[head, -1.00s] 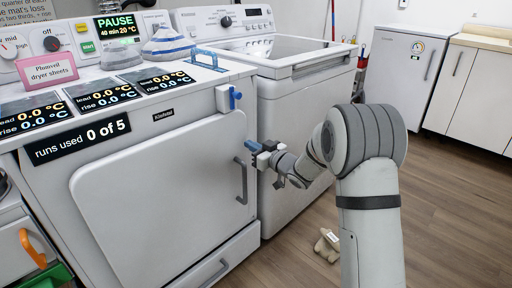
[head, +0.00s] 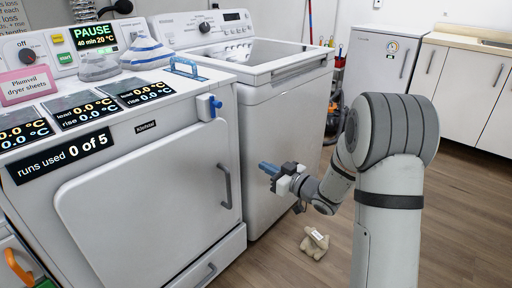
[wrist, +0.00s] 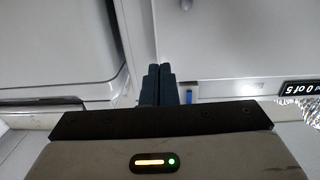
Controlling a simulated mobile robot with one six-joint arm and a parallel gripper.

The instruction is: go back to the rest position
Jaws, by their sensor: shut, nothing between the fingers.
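My gripper (head: 268,169) is in the middle of the head view, in front of the white washer (head: 285,135) and to the right of the dryer door's handle (head: 224,186). Its blue fingers are together and hold nothing. In the wrist view the closed fingers (wrist: 158,84) point away from the camera, with white machine fronts beyond them. The fingers look apart from the handle and door. My arm is bent at the elbow, on the right of the head view.
The dryer (head: 140,190) stands at the left with its door shut and a blue latch (head: 215,105) at the door's upper right. A small beige object (head: 314,243) lies on the wooden floor (head: 460,215). A white fridge (head: 382,58) and cabinets (head: 462,85) stand behind. Floor at the right is open.

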